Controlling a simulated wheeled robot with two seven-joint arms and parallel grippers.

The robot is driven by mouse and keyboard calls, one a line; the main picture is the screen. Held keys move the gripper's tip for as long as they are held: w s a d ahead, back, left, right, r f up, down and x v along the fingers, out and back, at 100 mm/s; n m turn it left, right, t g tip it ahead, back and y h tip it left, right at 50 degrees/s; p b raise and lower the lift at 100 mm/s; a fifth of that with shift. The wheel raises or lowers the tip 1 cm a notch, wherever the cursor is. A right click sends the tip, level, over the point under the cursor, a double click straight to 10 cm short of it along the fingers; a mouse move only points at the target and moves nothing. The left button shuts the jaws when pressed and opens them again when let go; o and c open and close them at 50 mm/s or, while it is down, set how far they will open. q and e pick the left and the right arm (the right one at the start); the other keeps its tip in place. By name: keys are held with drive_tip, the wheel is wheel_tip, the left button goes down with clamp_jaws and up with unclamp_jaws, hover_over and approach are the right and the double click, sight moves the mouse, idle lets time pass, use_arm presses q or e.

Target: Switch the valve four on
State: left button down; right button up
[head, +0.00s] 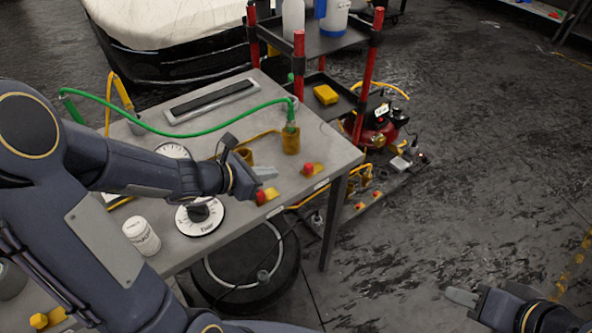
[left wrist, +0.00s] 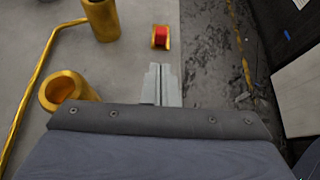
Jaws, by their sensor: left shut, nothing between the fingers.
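Two small yellow valves with red knobs sit along the table's right edge in the head view: a nearer one (head: 263,197) and a farther one (head: 309,169). One red-knobbed valve (left wrist: 160,37) shows in the left wrist view, just beyond the fingertips. The labels on the table edge are too small to read, so I cannot tell which is valve four. My left gripper (head: 270,184) is shut and empty, over the table edge beside the nearer valve; its fingers (left wrist: 162,84) are together. My right gripper (head: 462,297) is away from the table at lower right; its opening is unclear.
Brass cups (head: 290,142) stand behind the valves, one with a green hose (head: 200,133). A round dial (head: 199,216) and a white jar (head: 141,236) are near my left arm. A red-posted cart (head: 300,70) stands behind the table.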

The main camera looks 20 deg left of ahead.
sight(307, 165)
use_arm(q)
drive_tip(key=b+x, duration=0.1)
drive_tip(key=x, duration=0.8)
drive_tip(key=shift+w+d+f, duration=0.1)
drive_tip(key=shift+f, duration=0.05)
drive_tip(key=shift+w, duration=0.1)
drive_tip(key=w+d+b, duration=0.1)
drive_tip(key=w+d, duration=0.1)
drive_tip(key=shift+w+d+f+b, duration=0.1)
drive_tip(key=shift+w+b, duration=0.25)
drive_tip(key=shift+b, duration=0.05)
drive_tip(key=shift+r, duration=0.2)
